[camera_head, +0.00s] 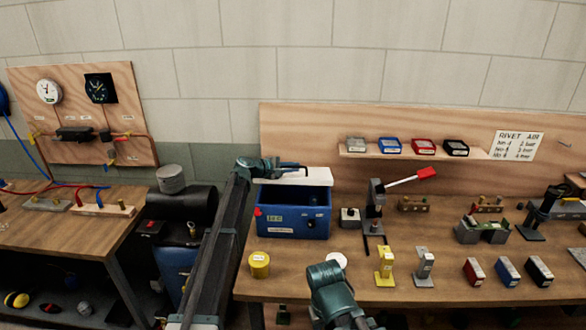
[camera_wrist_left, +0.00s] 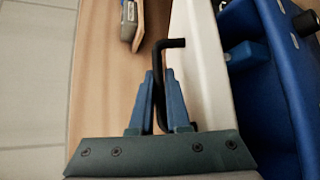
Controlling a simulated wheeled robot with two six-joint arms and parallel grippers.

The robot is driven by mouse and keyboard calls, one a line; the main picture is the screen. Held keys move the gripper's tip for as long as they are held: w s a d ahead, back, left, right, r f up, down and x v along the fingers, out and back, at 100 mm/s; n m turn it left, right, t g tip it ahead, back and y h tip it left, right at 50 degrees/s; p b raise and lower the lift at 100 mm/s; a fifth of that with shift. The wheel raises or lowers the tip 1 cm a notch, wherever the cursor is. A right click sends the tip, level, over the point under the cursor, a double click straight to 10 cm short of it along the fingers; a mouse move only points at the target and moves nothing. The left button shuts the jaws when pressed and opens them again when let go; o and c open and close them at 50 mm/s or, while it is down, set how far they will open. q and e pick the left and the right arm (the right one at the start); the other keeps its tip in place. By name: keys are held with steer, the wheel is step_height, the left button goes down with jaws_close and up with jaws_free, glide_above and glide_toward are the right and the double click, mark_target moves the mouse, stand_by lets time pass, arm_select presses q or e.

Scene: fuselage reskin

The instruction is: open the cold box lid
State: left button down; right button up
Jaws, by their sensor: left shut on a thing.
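The cold box (camera_head: 290,222) is a blue box with labels on its front, standing on the right workbench. In the left wrist view the blue fingers (camera_wrist_left: 163,100) close around the bent black handle (camera_wrist_left: 170,43), beside the white lid (camera_wrist_left: 197,60). The blue box (camera_wrist_left: 270,90) is to the right there. My right gripper (camera_head: 350,318) is at the bottom edge, its fingers unclear.
Right of the box stand a small grey block (camera_head: 350,217) and a press with a red-tipped lever (camera_head: 404,180). A yellow pot (camera_head: 259,265) is in front of it. A wooden shelf (camera_head: 355,153) with several small boxes is on the backboard behind.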

mark_target(294, 173)
arm_select(q)
steer(key=w+r+p, duration=0.3)
steer(key=shift+r, duration=0.35)
steer(key=shift+w+r+n+g+y+p, duration=0.35)
steer(key=shift+w+g+p, duration=0.2)
steer(key=shift+p, duration=0.5)
steer(key=shift+f, duration=0.1)
steer(key=c, duration=1.2)
jaws_free()
steer(key=shift+o, duration=0.2)
steer(key=shift+a, duration=0.15)
steer(key=p+v, duration=0.5)
steer(key=v, duration=0.8)
steer(key=shift+s+a, duration=0.25)
steer(key=shift+s, duration=0.05)
